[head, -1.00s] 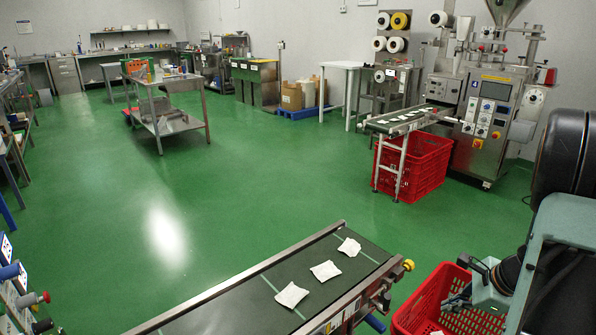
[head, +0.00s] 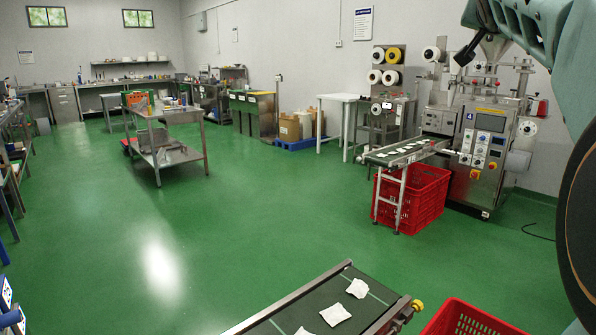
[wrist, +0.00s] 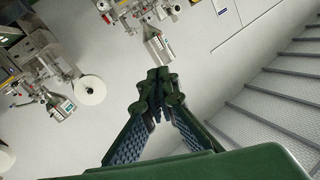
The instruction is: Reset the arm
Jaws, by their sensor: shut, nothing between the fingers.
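My gripper (wrist: 158,100) shows in the wrist view with its fingertips together and nothing between them. It points at open air, with the pale wall and machines far behind it. In the head view my arm fills the upper right corner and right edge, and the gripper itself is out of that picture.
A conveyor (head: 318,302) with white teabags (head: 335,315) is at the bottom, beside a red crate (head: 470,318). A packing machine (head: 490,140) with its own conveyor over another red crate (head: 412,195) stands at right. The green floor (head: 250,215) is clear in the middle.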

